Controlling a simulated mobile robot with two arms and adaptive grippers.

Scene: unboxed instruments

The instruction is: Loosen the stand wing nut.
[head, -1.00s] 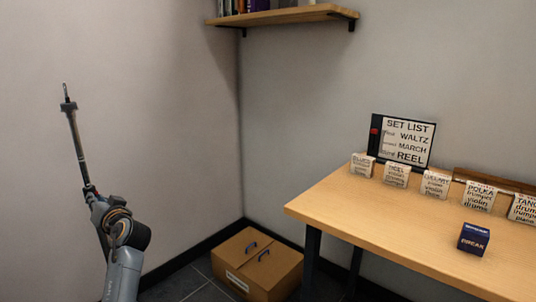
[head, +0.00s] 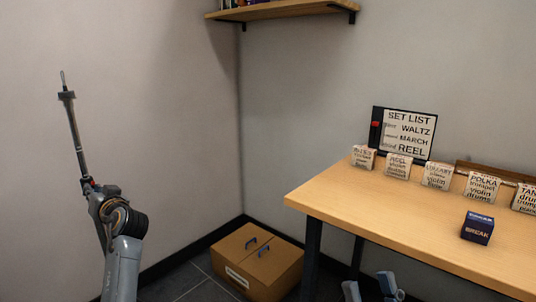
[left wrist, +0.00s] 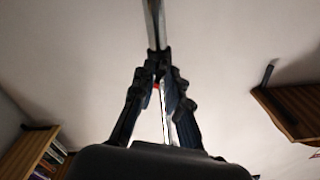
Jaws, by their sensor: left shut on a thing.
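My left gripper (head: 88,185) stands at the left of the head view, in front of the bare wall. In the left wrist view (left wrist: 157,62) its dark fingers meet around a slim grey rod (left wrist: 155,18). In the head view the rod (head: 74,130) rises from the gripper, tilted slightly left, with a dark collar (head: 66,96) and a thin tip near its top. A small red patch shows between the fingers. I cannot make out a wing nut or a stand base. My right gripper does not show clearly; only blue-grey parts of mine appear at the bottom edge.
A wooden table (head: 330,195) at the right holds a set list board (head: 405,133), several lettered cards (head: 437,176) and a dark blue BREAK box (head: 477,228). A brown box (head: 258,262) sits on the floor. A wall shelf (head: 285,12) is above. The left wall area is clear.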

